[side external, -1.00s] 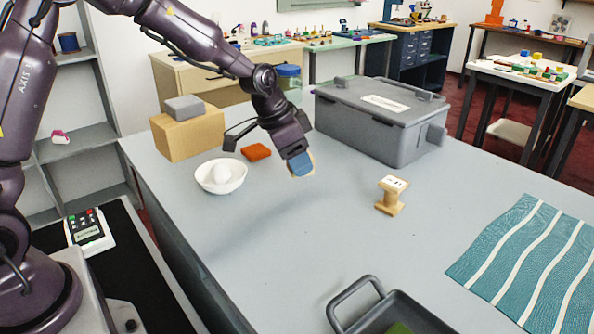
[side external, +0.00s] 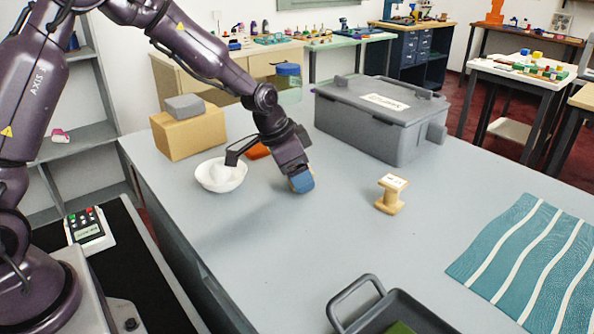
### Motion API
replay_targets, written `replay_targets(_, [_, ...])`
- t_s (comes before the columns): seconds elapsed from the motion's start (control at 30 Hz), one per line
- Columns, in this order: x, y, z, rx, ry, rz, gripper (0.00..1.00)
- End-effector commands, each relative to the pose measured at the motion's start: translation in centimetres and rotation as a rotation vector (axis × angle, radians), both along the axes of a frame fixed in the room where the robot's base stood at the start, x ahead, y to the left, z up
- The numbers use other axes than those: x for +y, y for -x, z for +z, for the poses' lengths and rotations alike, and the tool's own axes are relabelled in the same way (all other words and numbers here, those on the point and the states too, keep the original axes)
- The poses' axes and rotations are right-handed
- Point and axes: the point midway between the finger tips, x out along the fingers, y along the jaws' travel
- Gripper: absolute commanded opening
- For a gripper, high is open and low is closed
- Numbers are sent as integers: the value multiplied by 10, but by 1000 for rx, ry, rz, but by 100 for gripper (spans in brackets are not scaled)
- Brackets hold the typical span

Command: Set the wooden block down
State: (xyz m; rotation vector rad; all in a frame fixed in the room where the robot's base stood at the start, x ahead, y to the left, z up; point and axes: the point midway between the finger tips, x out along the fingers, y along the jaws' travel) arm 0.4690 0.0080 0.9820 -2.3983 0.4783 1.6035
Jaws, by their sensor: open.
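A pale wooden block (side external: 391,196), narrow-waisted with a white label on top, stands upright on the grey counter (side external: 330,250), right of centre. My gripper (side external: 301,183) is to its left, apart from it and pointing down, low over the counter. The gripper is open. A blue part with a thin tan edge shows at its tip. I cannot tell whether that edge belongs to the fingers or to something between them. The gap between the jaws is hidden from this side.
A white bowl (side external: 207,182) with a white round thing and an orange-red piece (side external: 258,152) are left of my gripper. A lidded grey bin (side external: 375,125) stands behind. A dark tray (side external: 388,312) is in front, a striped teal cloth (side external: 530,262) at right. The middle counter is clear.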

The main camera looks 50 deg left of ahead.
Motion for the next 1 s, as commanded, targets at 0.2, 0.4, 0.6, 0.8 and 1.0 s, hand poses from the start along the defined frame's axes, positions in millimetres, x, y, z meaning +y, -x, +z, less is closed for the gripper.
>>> replay_targets(0.2, [4,7,25,-7,-1,4,73])
replay_targets(0.4, [11,22,66,-8,-2,3,73])
replay_targets(0.6, [15,36,99,-5,-2,2,73])
replay_targets(0.8, [18,42,113,-1,0,1,73])
replay_targets(1.0, [15,50,121,-2,-12,7,73])
